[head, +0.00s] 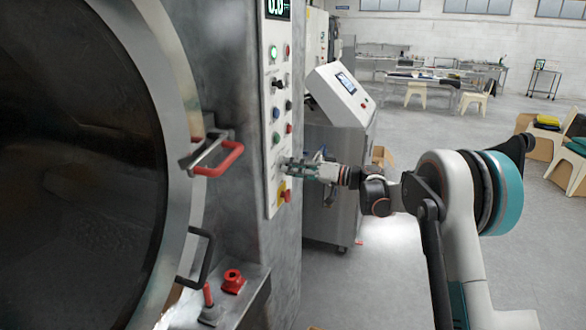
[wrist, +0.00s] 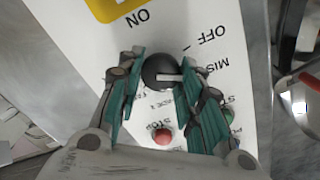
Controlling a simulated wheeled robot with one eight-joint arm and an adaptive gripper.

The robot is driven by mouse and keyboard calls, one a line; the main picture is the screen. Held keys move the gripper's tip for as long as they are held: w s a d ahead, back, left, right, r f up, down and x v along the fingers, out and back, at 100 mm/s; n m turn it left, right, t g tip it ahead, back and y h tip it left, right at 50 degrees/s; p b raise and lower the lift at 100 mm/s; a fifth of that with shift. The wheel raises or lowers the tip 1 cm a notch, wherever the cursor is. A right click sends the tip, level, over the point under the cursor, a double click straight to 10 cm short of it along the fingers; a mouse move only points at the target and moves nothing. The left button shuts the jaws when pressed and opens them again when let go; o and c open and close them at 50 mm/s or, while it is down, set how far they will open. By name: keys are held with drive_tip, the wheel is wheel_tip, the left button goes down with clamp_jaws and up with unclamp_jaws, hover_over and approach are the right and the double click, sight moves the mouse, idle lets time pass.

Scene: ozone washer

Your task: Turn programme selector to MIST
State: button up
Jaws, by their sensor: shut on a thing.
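The programme selector is a round black knob (wrist: 155,68) on the white control panel (wrist: 70,30), seen in the wrist view with the lettering upside down. Its white pointer line points to the right of the picture, roughly toward a partly hidden label beginning "MIS" (wrist: 214,68). An "OFF" label (wrist: 206,33) with a short line is above it. My gripper (wrist: 161,76) has its teal-padded fingers on both sides of the knob, shut on it. In the head view my gripper (head: 291,169) is at the lower panel and hides the knob.
A red button (wrist: 163,136) marked STOP is between my fingers. The head view shows a red switch on a yellow plate (head: 282,197) below my gripper, and several buttons above. A red door handle (head: 219,161) juts out at left. A grey cabinet (head: 340,110) stands behind.

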idle(0.3)
drive_tip(key=o, duration=1)
drive_tip(key=shift+o, duration=0.2)
drive_tip(key=shift+d, duration=0.15)
drive_tip(key=v, duration=1.1)
drive_tip(key=shift+s+d, duration=0.15)
drive_tip(key=shift+d, duration=0.2)
